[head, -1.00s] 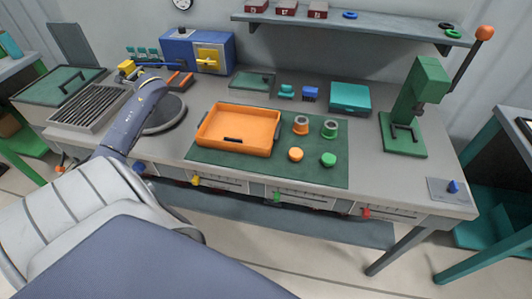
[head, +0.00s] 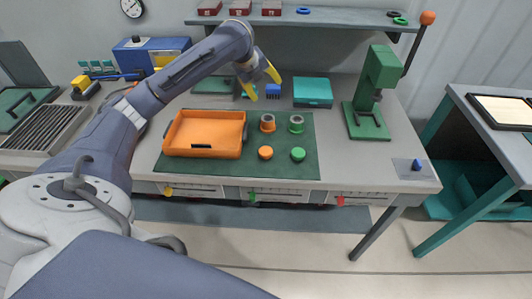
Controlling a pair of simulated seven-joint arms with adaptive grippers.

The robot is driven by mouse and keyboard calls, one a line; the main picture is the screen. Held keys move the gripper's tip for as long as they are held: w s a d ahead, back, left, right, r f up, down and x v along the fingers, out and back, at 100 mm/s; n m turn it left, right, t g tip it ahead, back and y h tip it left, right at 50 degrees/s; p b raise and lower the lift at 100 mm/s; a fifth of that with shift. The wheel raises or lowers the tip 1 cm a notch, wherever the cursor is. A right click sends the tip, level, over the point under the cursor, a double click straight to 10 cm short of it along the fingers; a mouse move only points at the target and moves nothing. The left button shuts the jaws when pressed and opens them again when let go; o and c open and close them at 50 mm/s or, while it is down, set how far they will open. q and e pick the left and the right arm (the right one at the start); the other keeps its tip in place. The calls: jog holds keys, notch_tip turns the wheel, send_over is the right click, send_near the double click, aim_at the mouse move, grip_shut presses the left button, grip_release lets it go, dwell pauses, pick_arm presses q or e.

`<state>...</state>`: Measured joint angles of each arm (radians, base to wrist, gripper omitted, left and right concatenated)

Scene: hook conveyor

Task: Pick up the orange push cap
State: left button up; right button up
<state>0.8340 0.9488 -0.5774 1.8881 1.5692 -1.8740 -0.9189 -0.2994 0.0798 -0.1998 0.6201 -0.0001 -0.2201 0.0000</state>
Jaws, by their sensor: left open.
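The orange push cap (head: 265,153) is a small round knob on the dark green mat (head: 235,176), right of the orange tray (head: 205,150). A green push cap (head: 298,155) lies to its right. Behind them stand an orange-topped ring part (head: 267,123) and a green-topped ring part (head: 296,124). My left gripper (head: 263,86) has yellow fingertips spread apart, with nothing between them. It hangs above the back of the bench, behind and above the orange push cap. My right gripper is out of view.
A green press (head: 372,95) with a lever stands at the right of the bench. A teal box (head: 313,92) and small blue and teal blocks sit behind the mat. A shelf (head: 300,20) runs along the wall. The mat's front right is clear.

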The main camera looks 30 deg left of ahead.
pick_arm(q)
jog(key=s+d+r+m+g, duration=0.1)
jog(key=s+d+m+g, duration=0.2)
jog(key=s+d+m, duration=0.3)
jog(key=m+g, duration=0.3)
jog(key=m, duration=0.1)
send_over(266, 150)
jog(key=f, duration=0.9)
jog(key=shift+s+f, duration=0.2)
jog(key=shift+s, duration=0.05)
jog(key=shift+w+f, duration=0.15)
jog(key=shift+f, duration=3.2)
jog(key=c, duration=1.1)
